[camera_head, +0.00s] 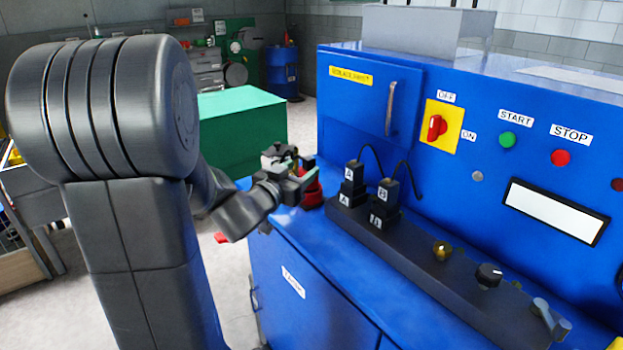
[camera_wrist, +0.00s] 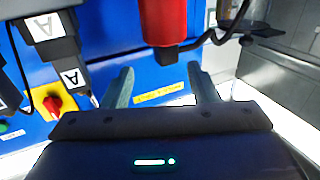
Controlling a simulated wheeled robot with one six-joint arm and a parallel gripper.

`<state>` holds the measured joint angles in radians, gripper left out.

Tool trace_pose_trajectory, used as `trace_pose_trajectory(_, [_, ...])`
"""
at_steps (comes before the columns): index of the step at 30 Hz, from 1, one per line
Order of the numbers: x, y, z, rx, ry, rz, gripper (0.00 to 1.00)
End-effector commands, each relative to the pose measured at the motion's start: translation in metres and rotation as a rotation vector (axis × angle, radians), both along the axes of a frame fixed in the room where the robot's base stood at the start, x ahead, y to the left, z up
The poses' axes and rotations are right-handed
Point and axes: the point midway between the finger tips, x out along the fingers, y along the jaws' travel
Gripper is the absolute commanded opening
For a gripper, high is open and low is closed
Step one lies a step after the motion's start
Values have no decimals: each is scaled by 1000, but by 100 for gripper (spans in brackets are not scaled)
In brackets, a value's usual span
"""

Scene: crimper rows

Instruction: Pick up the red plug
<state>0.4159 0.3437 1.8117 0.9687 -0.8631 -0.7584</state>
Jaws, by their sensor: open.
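The red plug (camera_head: 312,190) stands on the left end of the blue cabinet top, partly hidden by my gripper (camera_head: 303,176) in the head view. In the wrist view the red plug (camera_wrist: 165,18) is at the top centre, with a dark tip and a black cable beside it. My gripper (camera_wrist: 162,82) is open, its two fingers apart and pointing toward the plug. The plug lies just beyond the fingertips, roughly between them sideways. Nothing is seen held; from these views I cannot tell whether a finger touches the plug.
Black plugs A (camera_head: 352,180) and B (camera_head: 385,195) with cables stand on a dark strip (camera_head: 435,255) right of the red plug. The blue control panel (camera_head: 400,80) rises behind. A green box (camera_head: 240,125) is at the left. The cabinet top in front of the strip is clear.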

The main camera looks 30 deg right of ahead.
Motion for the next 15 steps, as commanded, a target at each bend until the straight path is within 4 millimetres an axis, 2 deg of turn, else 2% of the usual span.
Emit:
trace_pose_trajectory(8, [10,-16,-2,0,1,-1,54])
trace_pose_trajectory(15, [29,-40,-7,0,1,-1,54])
